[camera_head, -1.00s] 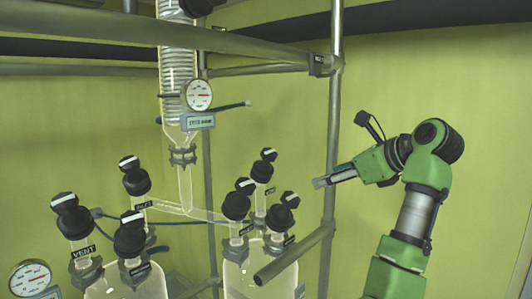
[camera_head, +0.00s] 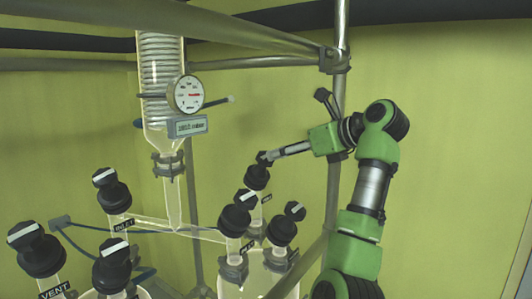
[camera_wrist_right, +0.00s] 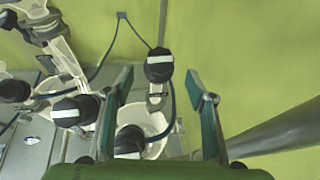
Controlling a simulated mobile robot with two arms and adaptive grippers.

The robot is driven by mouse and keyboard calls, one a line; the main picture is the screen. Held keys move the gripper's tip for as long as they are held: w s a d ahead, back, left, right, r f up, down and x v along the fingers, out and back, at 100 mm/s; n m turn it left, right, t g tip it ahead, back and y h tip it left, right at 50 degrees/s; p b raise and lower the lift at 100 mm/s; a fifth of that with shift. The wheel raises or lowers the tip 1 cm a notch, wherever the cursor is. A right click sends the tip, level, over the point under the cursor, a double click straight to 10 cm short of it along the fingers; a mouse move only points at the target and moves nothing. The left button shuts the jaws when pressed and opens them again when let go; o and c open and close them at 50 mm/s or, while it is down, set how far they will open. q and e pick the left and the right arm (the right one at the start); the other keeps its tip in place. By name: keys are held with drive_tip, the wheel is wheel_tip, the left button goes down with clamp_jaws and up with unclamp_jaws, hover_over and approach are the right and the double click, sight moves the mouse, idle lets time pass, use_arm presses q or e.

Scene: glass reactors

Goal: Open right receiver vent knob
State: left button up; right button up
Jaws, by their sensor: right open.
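Several black knobs with white stripes top the glass vessels. The right vessel (camera_head: 262,272) carries a back knob (camera_head: 257,176), a left knob (camera_head: 235,219) and a right knob (camera_head: 282,231); their small labels are too blurred to read surely. My right gripper (camera_head: 268,157) is at the back knob's top, seen edge-on in the head view. In the right wrist view my open gripper (camera_wrist_right: 160,92) has one finger on each side of a knob (camera_wrist_right: 158,66), with gaps on both sides. Contact cannot be seen. My left gripper is not in view.
A grey metal post (camera_head: 338,130) and a slanted rail (camera_head: 300,268) stand near my right arm. A coil condenser (camera_head: 162,75) with a dial gauge (camera_head: 188,94) hangs left. Knobs labelled VENT and INLET (camera_head: 113,192) are at left.

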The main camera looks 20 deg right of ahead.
sight(266, 158)
drive_tip(key=p+x, duration=0.2)
drive_tip(key=x, duration=0.5)
drive_tip(key=shift+w+a+f+p, duration=0.2)
drive_tip(key=shift+w+a+p, duration=0.05)
drive_tip(key=shift+w+p, duration=0.2)
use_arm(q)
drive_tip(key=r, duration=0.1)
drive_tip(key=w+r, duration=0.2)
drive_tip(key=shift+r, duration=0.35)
use_arm(e)
drive_tip(key=shift+f, duration=0.1)
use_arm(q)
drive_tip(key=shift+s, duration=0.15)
use_arm(e)
drive_tip(key=shift+c, duration=0.7)
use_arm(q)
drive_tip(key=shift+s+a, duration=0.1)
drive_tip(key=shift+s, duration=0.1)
use_arm(e)
drive_tip(key=shift+w, duration=0.1)
drive_tip(key=c, duration=1)
